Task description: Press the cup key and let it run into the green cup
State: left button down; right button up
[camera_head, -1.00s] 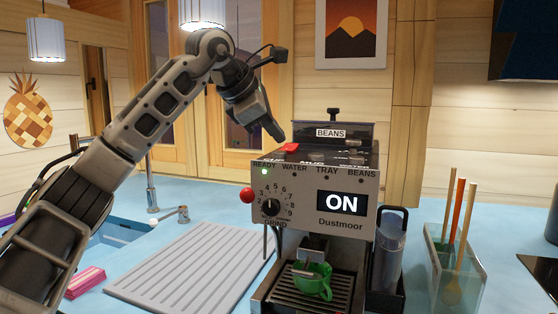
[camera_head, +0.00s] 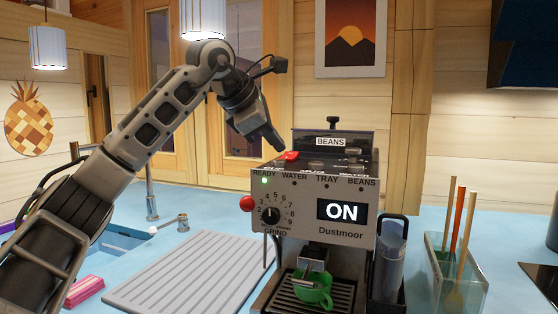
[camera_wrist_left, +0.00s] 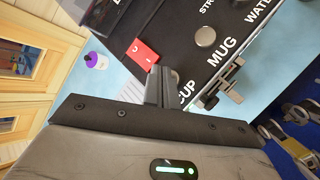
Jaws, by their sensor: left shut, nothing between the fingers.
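The coffee machine (camera_head: 300,210) stands on the counter with its display reading ON and the green READY light lit. The green cup (camera_head: 314,289) stands upright on its drip grate under the spout. My left gripper (camera_head: 279,147) is shut and empty, pointing down at the machine's top left, close to the red switch (camera_head: 289,156). In the left wrist view my closed fingers (camera_wrist_left: 161,82) are between the red switch (camera_wrist_left: 143,53) and the CUP label. The cup key (camera_wrist_left: 174,77) is mostly hidden behind them; I cannot tell whether they touch it. No stream into the cup is visible.
The MUG key (camera_wrist_left: 205,37) sits beside the cup key. A red knob (camera_head: 246,203) sticks out on the machine's left. A grey draining board (camera_head: 185,265) lies left, a clear holder with sticks (camera_head: 455,270) stands right.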

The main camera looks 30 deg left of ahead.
dwell(1.0)
pick_arm(q)
jog(key=shift+f, duration=0.15)
jog(key=shift+f, duration=0.3)
